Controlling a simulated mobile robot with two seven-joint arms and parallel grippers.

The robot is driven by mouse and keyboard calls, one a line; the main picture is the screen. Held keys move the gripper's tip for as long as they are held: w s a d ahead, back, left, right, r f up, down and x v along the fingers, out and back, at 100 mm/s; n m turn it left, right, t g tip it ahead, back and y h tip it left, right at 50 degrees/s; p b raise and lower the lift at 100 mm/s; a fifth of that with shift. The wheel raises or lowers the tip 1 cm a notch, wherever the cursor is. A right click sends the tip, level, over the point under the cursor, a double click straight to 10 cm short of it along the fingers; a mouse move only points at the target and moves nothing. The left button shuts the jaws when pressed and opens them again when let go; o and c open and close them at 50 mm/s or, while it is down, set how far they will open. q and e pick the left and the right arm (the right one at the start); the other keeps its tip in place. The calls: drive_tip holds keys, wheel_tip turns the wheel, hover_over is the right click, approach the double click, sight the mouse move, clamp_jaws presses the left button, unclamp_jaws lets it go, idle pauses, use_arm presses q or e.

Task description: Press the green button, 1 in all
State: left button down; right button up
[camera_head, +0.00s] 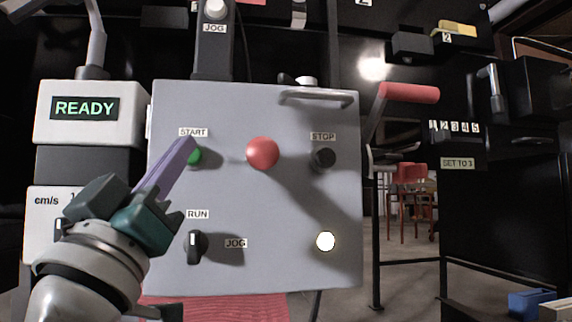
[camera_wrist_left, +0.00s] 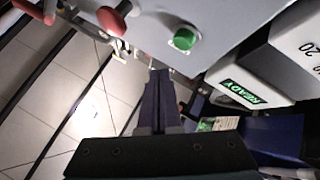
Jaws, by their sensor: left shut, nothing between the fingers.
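The green button (camera_head: 194,156) sits under the START label on the grey control panel (camera_head: 290,205). My left gripper (camera_head: 188,146) is shut and empty, and its purple fingers reach up from the lower left, overlapping the button's left side in the head view. In the left wrist view the green button (camera_wrist_left: 185,38) is fully visible, above and right of the shut fingertips (camera_wrist_left: 159,74), with a gap between them in the picture. I cannot tell the exact depth between fingers and button. My right gripper is not in view.
A red mushroom button (camera_head: 262,153) and a black STOP button (camera_head: 323,158) share the panel. Below are a RUN/JOG selector (camera_head: 195,246) and a lit white lamp (camera_head: 326,241). A READY display (camera_head: 85,108) stands left. A red-handled lever (camera_head: 408,93) juts out right.

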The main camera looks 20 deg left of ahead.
use_arm(q)
drive_tip(key=shift+w+a, duration=0.4)
drive_tip(key=shift+w, duration=0.25)
drive_tip(key=shift+w+a, duration=0.4)
drive_tip(key=shift+w, duration=0.2)
idle(1.2)
drive_tip(key=shift+w+a, duration=0.2)
drive_tip(key=shift+w, duration=0.15)
drive_tip(key=shift+w+a, duration=0.25)
drive_tip(key=shift+w, duration=0.15)
idle(0.8)
idle(0.3)
drive_tip(key=shift+s+d+p, duration=0.5)
drive_tip(key=shift+s, duration=0.25)
